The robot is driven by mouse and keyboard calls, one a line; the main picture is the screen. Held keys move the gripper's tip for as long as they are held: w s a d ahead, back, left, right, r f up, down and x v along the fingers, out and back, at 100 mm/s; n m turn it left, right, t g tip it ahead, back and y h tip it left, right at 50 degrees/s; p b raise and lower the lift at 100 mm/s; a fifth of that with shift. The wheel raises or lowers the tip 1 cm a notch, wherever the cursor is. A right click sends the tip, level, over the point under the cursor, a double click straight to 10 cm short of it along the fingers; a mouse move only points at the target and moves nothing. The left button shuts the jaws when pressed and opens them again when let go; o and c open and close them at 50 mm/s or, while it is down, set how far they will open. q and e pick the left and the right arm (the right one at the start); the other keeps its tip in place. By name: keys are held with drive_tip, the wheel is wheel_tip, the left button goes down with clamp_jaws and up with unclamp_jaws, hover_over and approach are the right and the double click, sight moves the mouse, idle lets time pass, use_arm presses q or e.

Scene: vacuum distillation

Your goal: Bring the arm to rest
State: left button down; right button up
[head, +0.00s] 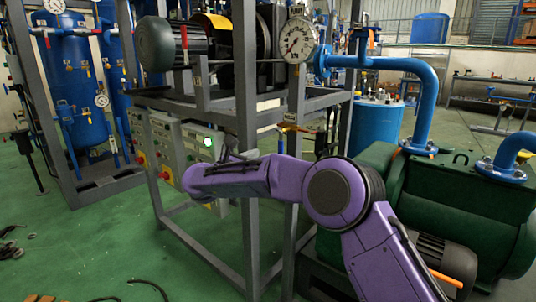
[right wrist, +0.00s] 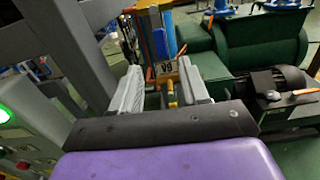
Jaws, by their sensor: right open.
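My right arm (head: 335,195) is purple and reaches in from the lower right, bent at the elbow. My right gripper (right wrist: 160,70) is open in the right wrist view, its two grey fingers apart. It holds nothing that I can see. In the head view the gripper (head: 236,161) is small and dark, in front of the grey frame and right of the control boxes. My left gripper is not in view.
Control boxes (head: 165,145) with a lit green lamp (head: 208,141) are close left of the gripper. Grey frame posts (head: 246,90) stand close by. A pressure gauge (head: 298,40), a blue pipe (head: 425,90) and a green machine (head: 460,210) are to the right. Green floor (head: 70,245) is mostly open at left.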

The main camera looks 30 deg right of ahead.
idle(0.5)
drive_tip(key=s+a+f+n+t+y, duration=0.1)
drive_tip(key=a+f+n+t+y, duration=0.3)
drive_tip(key=f+n, duration=0.85)
drive_tip(key=a+f+n+t+y, duration=0.4)
drive_tip(key=f+n, duration=0.5)
drive_tip(key=n, duration=0.6)
drive_tip(key=s+a+f+n+g+y, duration=0.1)
drive_tip(key=s+f+n+y, duration=0.2)
drive_tip(key=s+f+n, duration=0.7)
drive_tip(key=s+d+f+n+g+y, duration=0.1)
drive_tip(key=s+f+n+g, duration=0.15)
drive_tip(key=s+f, duration=0.6)
drive_tip(key=s+d+f+n+g+y, duration=0.15)
drive_tip(key=s+f+g, duration=0.25)
drive_tip(key=s, duration=1)
drive_tip(key=s+d+f+n+g, duration=0.1)
drive_tip(key=s+f+n+g, duration=0.2)
drive_tip(key=s+f, duration=0.55)
wheel_tip(320, 180, up, 22)
drive_tip(key=s+p, duration=0.2)
drive_tip(key=p, duration=1.8)
drive_tip(key=shift+s+r+m, duration=0.25)
drive_tip(key=shift+s+m, duration=0.05)
drive_tip(key=shift+m, duration=0.05)
